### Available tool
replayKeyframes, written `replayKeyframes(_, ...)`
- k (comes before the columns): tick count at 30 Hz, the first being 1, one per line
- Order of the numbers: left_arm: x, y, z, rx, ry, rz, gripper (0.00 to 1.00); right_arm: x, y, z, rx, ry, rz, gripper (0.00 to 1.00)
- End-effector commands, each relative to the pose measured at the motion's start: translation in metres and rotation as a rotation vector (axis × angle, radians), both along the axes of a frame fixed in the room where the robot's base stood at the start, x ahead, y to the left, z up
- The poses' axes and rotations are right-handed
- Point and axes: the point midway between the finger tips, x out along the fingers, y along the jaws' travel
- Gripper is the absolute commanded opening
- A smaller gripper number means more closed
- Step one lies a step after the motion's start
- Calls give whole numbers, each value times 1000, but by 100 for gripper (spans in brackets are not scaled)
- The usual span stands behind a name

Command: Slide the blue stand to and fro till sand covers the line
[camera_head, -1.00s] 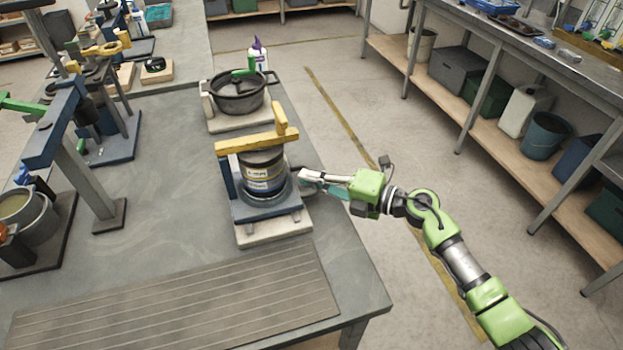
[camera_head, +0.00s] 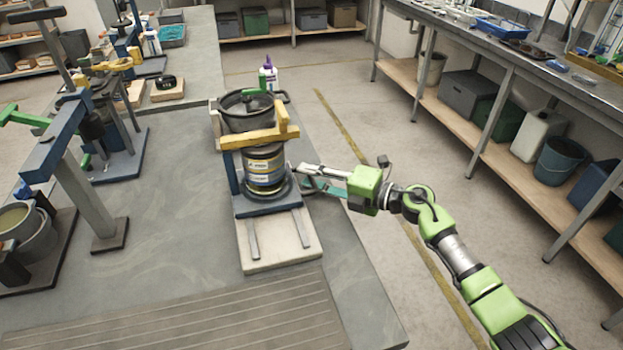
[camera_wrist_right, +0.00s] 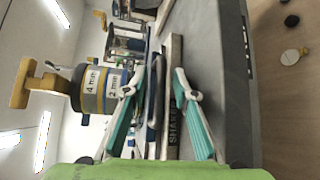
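The blue stand (camera_head: 267,203) sits on two rails on a pale base (camera_head: 285,252), near the far end of the bare rails. It carries an upright stack of sieves (camera_head: 264,170) under a yellow clamp bar (camera_head: 259,138). The stack also shows in the right wrist view (camera_wrist_right: 100,88), with "4 mm" and "2 mm" labels. My right gripper (camera_head: 303,179) is at the stand's right side. In the right wrist view its fingers (camera_wrist_right: 158,78) lie on either side of the stand's dark blue edge part, apparently gripping it; the exact contact is partly hidden. I see neither sand nor line. My left gripper is out of view.
A dark pot (camera_head: 247,112) stands close behind the stand, with a purple-capped bottle (camera_head: 270,73) beyond. A ribbed mat (camera_head: 200,318) lies in front. A blue-armed frame (camera_head: 80,160) stands to the left. The table's right edge runs close beside the base.

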Motion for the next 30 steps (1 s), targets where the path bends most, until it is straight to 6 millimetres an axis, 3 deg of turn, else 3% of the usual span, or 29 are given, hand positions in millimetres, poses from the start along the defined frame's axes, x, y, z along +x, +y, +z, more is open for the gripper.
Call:
replayKeyframes(11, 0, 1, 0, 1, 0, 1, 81, -5, -7, -1, -2, 1, 3, 26)
replayKeyframes(24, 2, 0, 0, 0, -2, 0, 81, -44, -82, 11, -3, 3, 2, 26)
replayKeyframes(30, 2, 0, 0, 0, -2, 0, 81, -54, -101, 15, -2, 2, 4, 26)
